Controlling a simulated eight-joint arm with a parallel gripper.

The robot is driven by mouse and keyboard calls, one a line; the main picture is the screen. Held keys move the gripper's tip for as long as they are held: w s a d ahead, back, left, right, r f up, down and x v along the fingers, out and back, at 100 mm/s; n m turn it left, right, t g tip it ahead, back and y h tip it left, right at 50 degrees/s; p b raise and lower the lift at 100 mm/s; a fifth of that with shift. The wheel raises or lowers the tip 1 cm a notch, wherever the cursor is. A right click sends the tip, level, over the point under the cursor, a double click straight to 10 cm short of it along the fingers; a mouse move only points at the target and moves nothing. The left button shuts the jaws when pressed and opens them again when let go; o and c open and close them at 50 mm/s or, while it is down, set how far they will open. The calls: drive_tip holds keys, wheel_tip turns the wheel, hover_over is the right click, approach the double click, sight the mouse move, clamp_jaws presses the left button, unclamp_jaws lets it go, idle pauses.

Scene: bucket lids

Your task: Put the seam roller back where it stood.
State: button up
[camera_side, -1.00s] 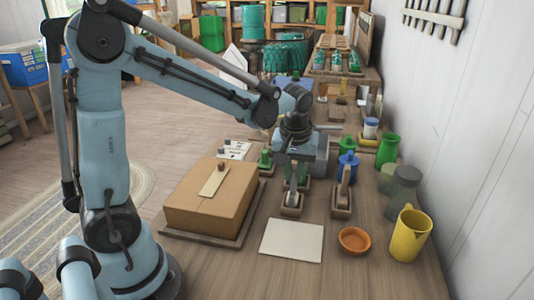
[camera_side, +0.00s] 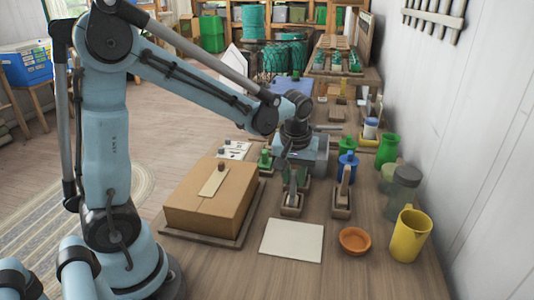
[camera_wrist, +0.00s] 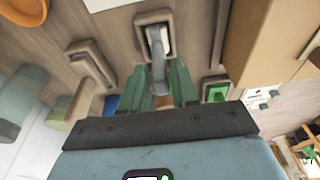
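A grey tool, which I take to be the seam roller (camera_side: 292,197), stands upright in a small wooden holder (camera_side: 291,211) in the side view. It also shows in the wrist view (camera_wrist: 158,48), its head end in the holder and its grey shaft reaching toward my gripper. My gripper (camera_wrist: 161,80) has its two green fingers apart, on either side of the shaft's near end. In the side view my gripper (camera_side: 296,178) is just above and behind the tool. Whether a finger touches it is hard to tell.
A second tool (camera_side: 345,181) in a like holder stands to the right. A cardboard box (camera_side: 210,200) is left, a pale sheet (camera_side: 292,240) and an orange bowl (camera_side: 354,240) in front.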

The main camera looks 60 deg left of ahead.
drive_tip(key=o, duration=0.3)
wheel_tip(320, 180, up, 12)
drive_tip(key=s+d, duration=0.2)
drive_tip(key=shift+s+d+f+m+t+h, duration=0.25)
drive_tip(key=shift+s+d+f+m+t, duration=0.3)
drive_tip(key=shift+s+f+m+t, duration=0.65)
drive_tip(key=shift+s+d+f+m+t+h, duration=0.3)
drive_tip(key=shift+s+d+f+m+t, duration=0.4)
drive_tip(key=shift+s+m, duration=0.9)
drive_tip(key=shift+s+d+f+m+t+h, duration=0.25)
drive_tip(key=shift+s+d+f+m+t, duration=0.2)
drive_tip(key=shift+s+f+m+t, duration=1)
drive_tip(key=shift+w+r+m+g, duration=0.25)
drive_tip(key=shift+w+g, duration=0.15)
drive_tip(key=shift+g, duration=0.05)
